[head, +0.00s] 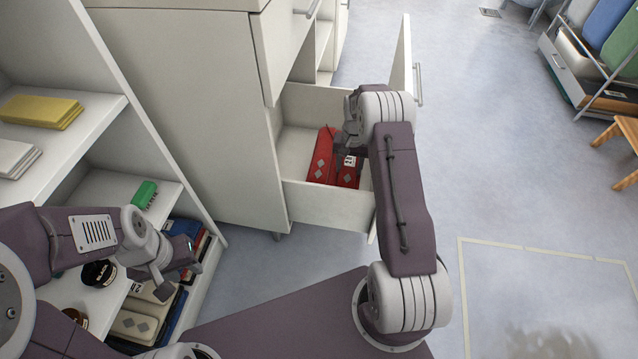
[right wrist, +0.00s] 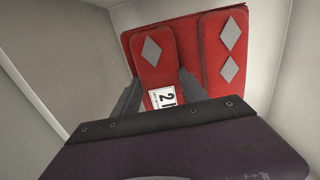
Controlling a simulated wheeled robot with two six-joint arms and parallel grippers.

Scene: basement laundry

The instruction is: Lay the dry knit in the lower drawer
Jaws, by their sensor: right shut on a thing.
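A red folded knit with grey diamonds and a white tag (head: 321,168) is inside the open lower drawer (head: 325,207). The right wrist view shows the knit (right wrist: 216,60) against the drawer's pale walls. My right gripper (head: 349,153) reaches down into the drawer and is shut on the knit's narrow tagged fold (right wrist: 153,75). The wrist hides part of the knit in the head view, and I cannot tell whether its underside rests fully on the drawer floor. My left gripper (head: 178,281) is open and empty beside the shelf unit at the lower left.
The shelf unit (head: 160,135) at left holds a yellow stack (head: 40,111), a white stack (head: 14,158), a green item (head: 145,195) and dark jars. A rack (head: 600,75) and wooden stool (head: 622,135) are far right. Floor right of the drawer is clear.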

